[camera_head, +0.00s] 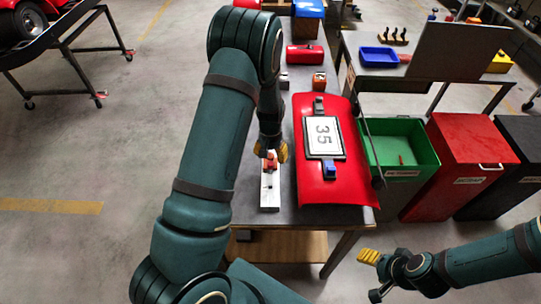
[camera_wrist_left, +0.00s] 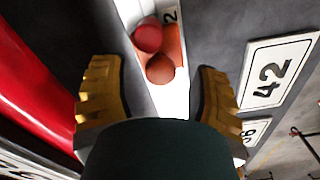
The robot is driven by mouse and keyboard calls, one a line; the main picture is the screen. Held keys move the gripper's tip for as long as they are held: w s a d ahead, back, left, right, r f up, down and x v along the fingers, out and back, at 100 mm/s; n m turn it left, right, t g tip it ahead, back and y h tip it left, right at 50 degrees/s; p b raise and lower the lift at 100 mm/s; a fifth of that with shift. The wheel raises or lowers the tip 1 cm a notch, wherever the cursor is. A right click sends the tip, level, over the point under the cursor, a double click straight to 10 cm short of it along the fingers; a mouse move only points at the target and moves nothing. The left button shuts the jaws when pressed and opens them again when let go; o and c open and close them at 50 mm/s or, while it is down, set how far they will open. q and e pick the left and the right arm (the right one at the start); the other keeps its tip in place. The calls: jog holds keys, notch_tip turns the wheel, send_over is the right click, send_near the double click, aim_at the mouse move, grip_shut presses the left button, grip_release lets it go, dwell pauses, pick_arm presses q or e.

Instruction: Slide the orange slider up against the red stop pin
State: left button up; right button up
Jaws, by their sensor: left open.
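The orange slider (camera_head: 269,167) sits on a white rail (camera_head: 270,196) on the grey bench. In the left wrist view the orange slider's block (camera_wrist_left: 174,46) shows with a round orange knob (camera_wrist_left: 160,69). The round red top of the stop pin (camera_wrist_left: 148,37) shows right beside them; whether slider and pin touch I cannot tell. My left gripper (camera_head: 271,153) is over the rail, open, its yellow fingertips on either side of it and apart from the knob. My right gripper (camera_head: 370,272) is off to the lower right, away from the bench; its opening is unclear.
A red panel (camera_head: 335,190) with a "35" plate (camera_head: 324,137) lies right of the rail. Number plates, one reading "42" (camera_wrist_left: 277,70), lie near the rail. Green (camera_head: 398,150), red (camera_head: 468,165) and black bins stand right of the bench.

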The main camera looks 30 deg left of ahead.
pick_arm(q)
jog(key=shift+f, duration=0.45)
grip_shut()
grip_release()
